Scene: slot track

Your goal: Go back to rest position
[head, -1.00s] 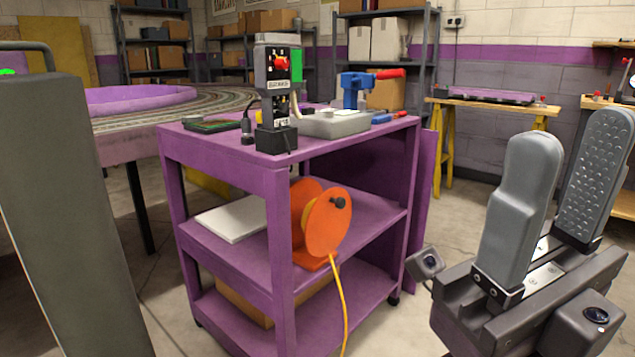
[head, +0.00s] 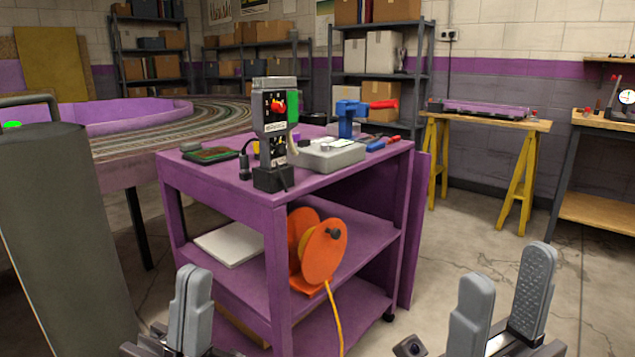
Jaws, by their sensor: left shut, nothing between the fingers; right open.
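My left gripper (head: 187,305) is low at the left of the head view, in front of the purple cart (head: 225,197). Its fingers are together with nothing between them. My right gripper (head: 500,308) is low at the right, over the floor to the right of the cart. Its two grey fingers stand apart and hold nothing. Both grippers point upward in the picture, and their lower parts run off the bottom edge.
On the cart stand a black upright device (head: 273,140), a grey box (head: 330,154) and a blue vise (head: 350,118). An orange cable reel (head: 323,252) sits on its middle shelf. A slot track (head: 200,118) is behind left. Floor is clear at right.

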